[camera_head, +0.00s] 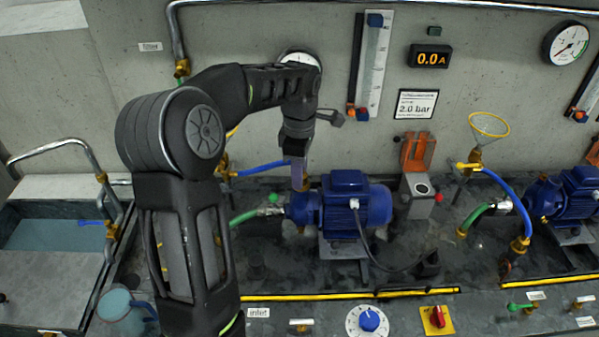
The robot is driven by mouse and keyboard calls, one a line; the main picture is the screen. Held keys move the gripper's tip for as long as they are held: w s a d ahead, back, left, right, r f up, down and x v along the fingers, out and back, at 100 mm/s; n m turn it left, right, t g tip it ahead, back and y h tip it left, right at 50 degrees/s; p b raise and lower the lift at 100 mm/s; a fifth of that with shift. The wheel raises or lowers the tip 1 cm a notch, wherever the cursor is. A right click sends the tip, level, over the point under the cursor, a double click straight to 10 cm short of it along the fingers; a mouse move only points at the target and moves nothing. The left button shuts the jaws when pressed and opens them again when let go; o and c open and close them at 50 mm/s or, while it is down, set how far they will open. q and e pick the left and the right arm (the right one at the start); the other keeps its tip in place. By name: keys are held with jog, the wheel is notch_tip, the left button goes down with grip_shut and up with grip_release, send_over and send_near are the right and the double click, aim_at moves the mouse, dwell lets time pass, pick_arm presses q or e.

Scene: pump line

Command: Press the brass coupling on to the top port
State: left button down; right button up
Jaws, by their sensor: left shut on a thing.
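The blue pump (345,200) stands on the bench in the middle of the view. My left gripper (300,185) points down at the pump's left end, just above its housing. It is shut at the end of the blue hose (262,168), which comes in from the left. The brass coupling at that hose end is hidden by the fingers. The top port is also hidden at the gripper, so I cannot tell whether coupling and port touch. A green hose (243,218) with a metal coupling (270,211) meets the pump's left side. My right gripper is not in view.
A grey unit with an orange top (418,150) stands right of the pump. A second blue pump (575,195) with its own blue hose (507,195) is at the far right. A blue knob (370,320) and red switch (437,318) are in front. A sink (50,285) is left.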

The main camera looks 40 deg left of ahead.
pick_arm(q)
jog(key=c, duration=1)
grip_release()
jog(key=shift+r, duration=0.1)
jog(key=shift+r+p, duration=2.3)
jog(key=shift+r, duration=0.6)
